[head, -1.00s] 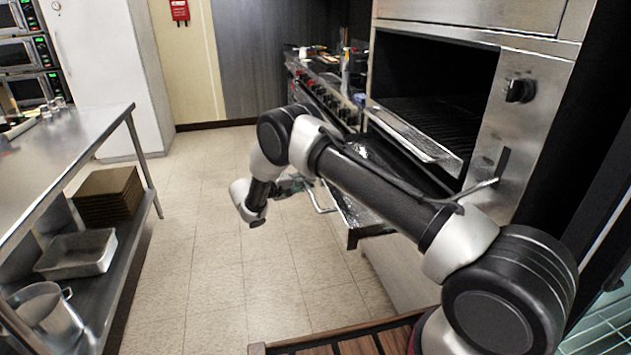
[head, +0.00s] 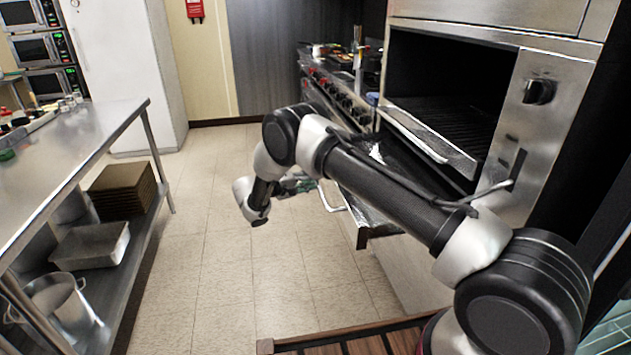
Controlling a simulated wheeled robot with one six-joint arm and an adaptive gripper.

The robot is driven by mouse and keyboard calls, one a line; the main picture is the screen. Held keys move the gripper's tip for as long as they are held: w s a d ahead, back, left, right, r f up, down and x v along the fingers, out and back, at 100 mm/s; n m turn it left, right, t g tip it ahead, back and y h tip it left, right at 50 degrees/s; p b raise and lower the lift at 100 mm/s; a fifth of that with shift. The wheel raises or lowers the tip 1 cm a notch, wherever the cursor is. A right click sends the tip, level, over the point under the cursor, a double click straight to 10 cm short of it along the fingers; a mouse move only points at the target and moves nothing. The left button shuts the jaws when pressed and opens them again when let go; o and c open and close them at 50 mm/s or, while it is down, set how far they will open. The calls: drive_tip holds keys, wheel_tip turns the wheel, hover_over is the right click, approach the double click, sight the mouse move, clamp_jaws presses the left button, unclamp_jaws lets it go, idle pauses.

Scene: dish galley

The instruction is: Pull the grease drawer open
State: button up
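The grease drawer (head: 362,235) is a dark metal drawer with a foil-like shiny lining. It stands pulled out from the front of the steel broiler (head: 512,150), below the dark cooking opening. Its pale bar handle (head: 326,203) sticks out on the left. My gripper (head: 300,185) is just left of the handle, at about its height. The fingers are small and partly hidden by my wrist, so I cannot tell whether they touch the handle or are open. My forearm crosses in front of the drawer and hides much of it.
A steel table (head: 80,135) stands at left, with a stack of brown trays (head: 122,188), a pan (head: 92,245) and a pot (head: 62,305) on its lower shelf. A range (head: 335,85) stands behind the broiler. The tiled floor (head: 225,235) between is clear.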

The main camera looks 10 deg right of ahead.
drive_tip(key=v, duration=0.9)
drive_tip(key=shift+a, duration=0.25)
drive_tip(key=shift+s, duration=0.1)
drive_tip(key=s+d+r+m+g+y, duration=0.2)
drive_tip(key=d+r+g, duration=0.2)
drive_tip(key=d+r, duration=0.9)
drive_tip(key=s+d+r+m+g+y, duration=0.1)
drive_tip(key=s+d+r+y, duration=0.1)
drive_tip(key=s+d+r, duration=0.4)
drive_tip(key=s+d+r+g+y, duration=0.2)
drive_tip(key=s+d+r, duration=0.25)
drive_tip(key=r, duration=0.45)
drive_tip(key=s+d+r+t+y, duration=0.1)
drive_tip(key=s+d+r+y, duration=0.15)
drive_tip(key=s, duration=0.65)
drive_tip(key=s+d+r+y, duration=0.2)
drive_tip(key=s+d+r, duration=0.15)
drive_tip(key=s, duration=0.45)
drive_tip(key=s+f+m+t+y, duration=0.1)
drive_tip(key=s+f+t+y, duration=0.2)
drive_tip(key=s, duration=1.3)
drive_tip(key=shift+f+t+y, duration=0.2)
drive_tip(key=shift+t+y, duration=0.1)
drive_tip(key=shift+y, duration=0.25)
